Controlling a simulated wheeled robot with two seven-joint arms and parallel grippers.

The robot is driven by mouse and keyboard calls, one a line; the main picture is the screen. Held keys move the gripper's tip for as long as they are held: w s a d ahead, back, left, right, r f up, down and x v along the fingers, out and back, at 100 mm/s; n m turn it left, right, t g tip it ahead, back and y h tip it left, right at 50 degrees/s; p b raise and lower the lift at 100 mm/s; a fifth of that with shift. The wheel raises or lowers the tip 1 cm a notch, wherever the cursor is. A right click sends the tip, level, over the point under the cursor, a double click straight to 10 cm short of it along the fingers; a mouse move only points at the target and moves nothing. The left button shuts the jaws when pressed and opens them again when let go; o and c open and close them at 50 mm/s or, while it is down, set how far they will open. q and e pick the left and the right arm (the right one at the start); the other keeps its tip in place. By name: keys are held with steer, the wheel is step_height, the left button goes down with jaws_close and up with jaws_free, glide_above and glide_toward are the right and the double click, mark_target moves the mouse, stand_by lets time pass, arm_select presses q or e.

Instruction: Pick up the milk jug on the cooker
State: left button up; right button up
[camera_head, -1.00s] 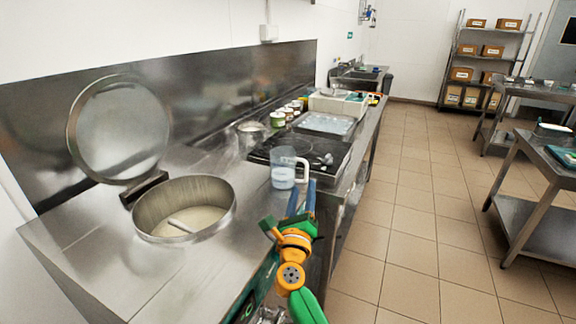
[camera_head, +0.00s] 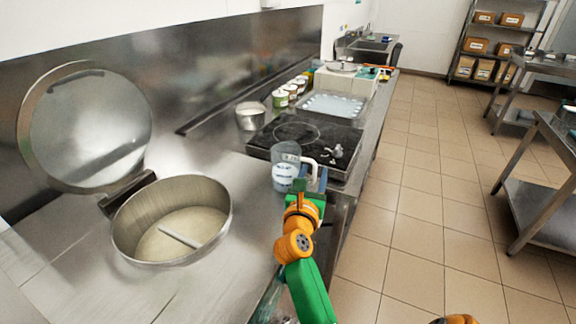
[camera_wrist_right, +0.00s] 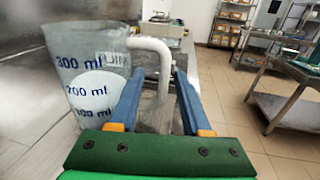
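The milk jug (camera_head: 287,168) is a clear measuring jug with a white handle and pale milk low inside. It appears upright at the near edge of the black cooker (camera_head: 318,140), beside the steel worktop. In the right wrist view the jug (camera_wrist_right: 88,75) fills the left side, with its millilitre marks showing. My right gripper (camera_head: 310,182) is at the handle. Its two blue fingers (camera_wrist_right: 160,85) are apart, one on each side of the handle (camera_wrist_right: 163,60), with visible gaps. My left gripper is not in view.
An open round vat (camera_head: 170,215) with its lid (camera_head: 85,130) raised stands at the left. A metal pot (camera_head: 250,116), several small jars (camera_head: 290,90) and a pale tray (camera_head: 332,105) lie beyond the cooker.

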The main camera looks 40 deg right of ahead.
steer(key=shift+s+a+r, duration=0.25)
steer(key=shift+s+r, duration=0.05)
steer(key=shift+s, duration=0.2)
steer(key=shift+s+a+r, duration=0.25)
steer(key=shift+s, duration=0.2)
jaws_close()
steer(key=shift+w+d+f, duration=0.15)
steer(key=shift+w+f, duration=0.05)
steer(key=shift+w, duration=0.1)
